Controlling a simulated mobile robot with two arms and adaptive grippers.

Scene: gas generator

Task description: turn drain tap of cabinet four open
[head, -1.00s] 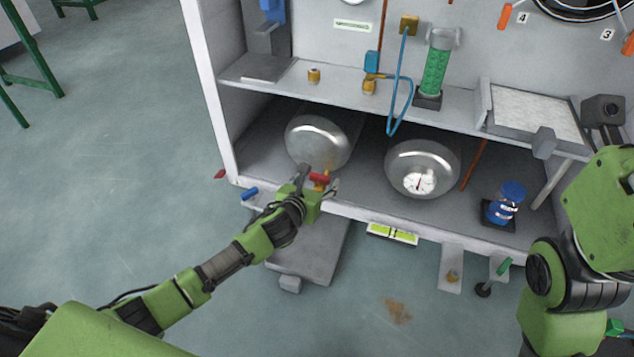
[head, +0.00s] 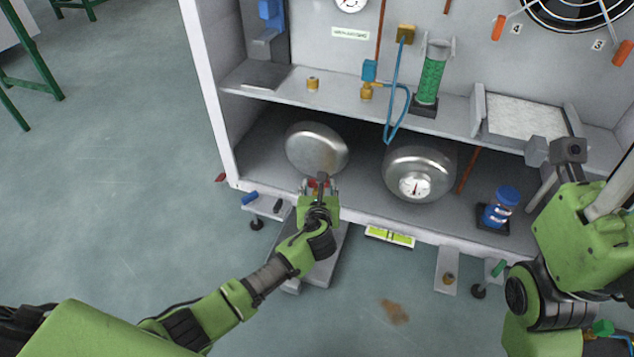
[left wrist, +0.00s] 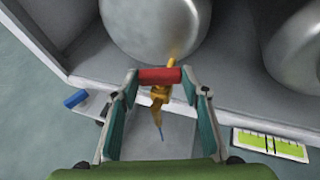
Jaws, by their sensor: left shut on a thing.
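The drain tap has a brass body (left wrist: 160,92) and a red bar handle (left wrist: 160,75), below the left silver tank (head: 316,149). In the left wrist view the bar lies crosswise to the body. My left gripper (head: 319,187) is shut on this handle, one fingertip at each end of the bar; the fingers also show in the left wrist view (left wrist: 160,78). In the head view the gripper covers most of the tap.
A second silver tank (head: 420,160) with a gauge is to the right. A blue tap handle (head: 250,198) is left of my gripper, and a yellow-green level label (head: 390,237) is to its right on the cabinet edge.

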